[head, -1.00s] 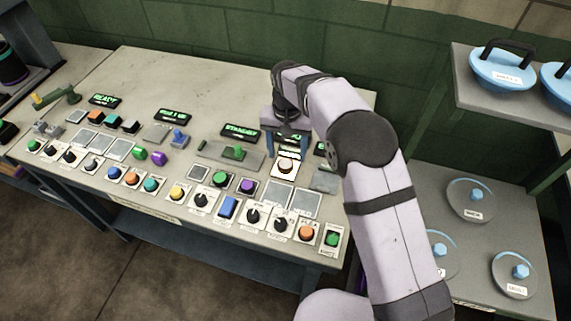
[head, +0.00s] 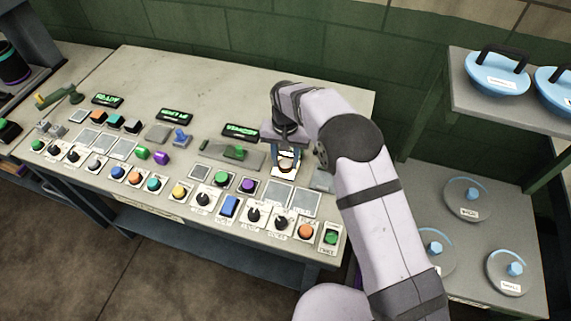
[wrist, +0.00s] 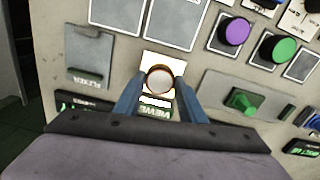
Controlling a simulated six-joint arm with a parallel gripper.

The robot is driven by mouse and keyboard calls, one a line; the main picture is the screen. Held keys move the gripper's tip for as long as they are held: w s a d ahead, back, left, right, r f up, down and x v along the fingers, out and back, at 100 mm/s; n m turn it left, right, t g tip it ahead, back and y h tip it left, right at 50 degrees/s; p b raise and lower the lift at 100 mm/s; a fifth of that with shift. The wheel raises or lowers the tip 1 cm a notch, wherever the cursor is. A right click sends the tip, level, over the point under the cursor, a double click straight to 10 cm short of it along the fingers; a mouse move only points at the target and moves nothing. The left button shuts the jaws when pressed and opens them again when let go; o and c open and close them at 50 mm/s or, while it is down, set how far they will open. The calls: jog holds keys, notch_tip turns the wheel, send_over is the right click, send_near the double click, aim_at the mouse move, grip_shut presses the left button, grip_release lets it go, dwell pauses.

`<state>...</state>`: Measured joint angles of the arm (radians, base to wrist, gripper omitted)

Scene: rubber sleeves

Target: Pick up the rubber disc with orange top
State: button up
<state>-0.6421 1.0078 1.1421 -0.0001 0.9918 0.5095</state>
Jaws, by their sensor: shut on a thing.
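My gripper (head: 286,160) points down at the back right of the button panel. Its two blue fingers are shut on a small round button-like piece with a pale top and an orange-brown rim (wrist: 160,80). That piece sits over a bright white square plate (wrist: 150,60); I cannot tell whether it is lifted off it. Two orange round tops show elsewhere on the panel: one at the front right (head: 305,231) and one left of the middle (head: 134,174). Both are apart from my gripper.
The grey console table (head: 200,80) is crowded with knobs, coloured buttons and lit green signs. A purple button (wrist: 234,34) and a green button (wrist: 279,50) are near the gripper. Shelves with blue-handled discs (head: 466,196) stand at the right. The table's back is clear.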

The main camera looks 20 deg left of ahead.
jog(key=shift+r, duration=0.1)
notch_tip(320, 180, up, 10)
jog(key=b, duration=0.3)
notch_tip(320, 180, up, 6)
send_over(286, 163)
jog(key=d+r, duration=0.2)
jog(key=s+d+f, duration=0.7)
jog(key=s+f, duration=0.1)
jog(key=s, duration=0.1)
jog(key=shift+s+a+f+p, duration=0.1)
jog(key=shift+f+p, duration=0.4)
jog(key=shift+f, duration=2.05)
jog(key=shift+a+f+p, duration=0.1)
jog(key=shift+f+p, duration=0.35)
jog(key=shift+f, duration=2.05)
jog(key=shift+f, duration=0.1)
